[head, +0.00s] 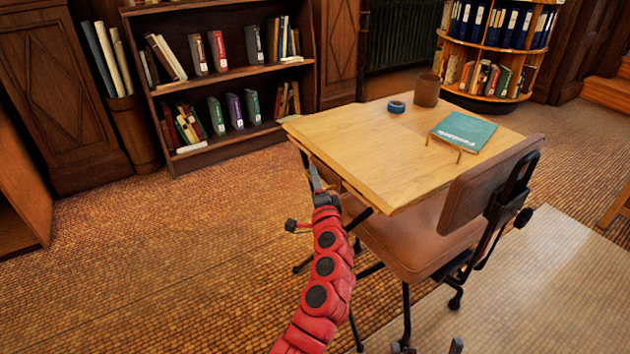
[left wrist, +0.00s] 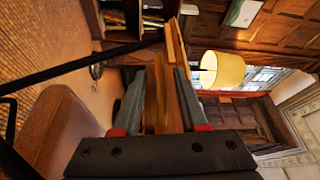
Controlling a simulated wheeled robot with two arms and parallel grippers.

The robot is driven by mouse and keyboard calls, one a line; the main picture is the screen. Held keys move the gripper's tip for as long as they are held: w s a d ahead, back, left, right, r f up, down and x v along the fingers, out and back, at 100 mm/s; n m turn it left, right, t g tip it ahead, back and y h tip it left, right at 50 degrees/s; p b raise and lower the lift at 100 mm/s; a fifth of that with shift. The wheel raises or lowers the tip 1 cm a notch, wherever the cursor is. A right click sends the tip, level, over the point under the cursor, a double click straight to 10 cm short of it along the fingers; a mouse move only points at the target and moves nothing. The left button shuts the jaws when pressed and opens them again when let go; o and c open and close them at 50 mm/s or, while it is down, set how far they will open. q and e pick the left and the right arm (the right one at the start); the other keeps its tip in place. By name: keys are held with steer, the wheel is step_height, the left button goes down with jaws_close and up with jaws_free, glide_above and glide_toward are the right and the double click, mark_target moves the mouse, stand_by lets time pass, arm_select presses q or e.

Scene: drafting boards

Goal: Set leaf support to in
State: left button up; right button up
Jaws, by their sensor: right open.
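A wooden table (head: 375,160) stands in the middle of the head view, its near left edge facing my left arm. My left gripper (head: 318,184) is below that edge in the head view. The support's far part is hidden under the tabletop. Two grey fingertips of my right gripper (head: 429,346) show apart at the bottom edge of the head view, with nothing seen between them.
A brown chair (head: 415,235) stands close to the table and my left arm. A teal book (head: 463,131), blue tape roll (head: 396,106) and brown cup (head: 427,90) are on the tabletop. A bookcase (head: 215,75) stands behind. The carpet at left is clear.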

arm_select(q)
steer(key=p+v, duration=0.3)
steer(key=v, duration=1.4)
steer(key=shift+s, duration=0.2)
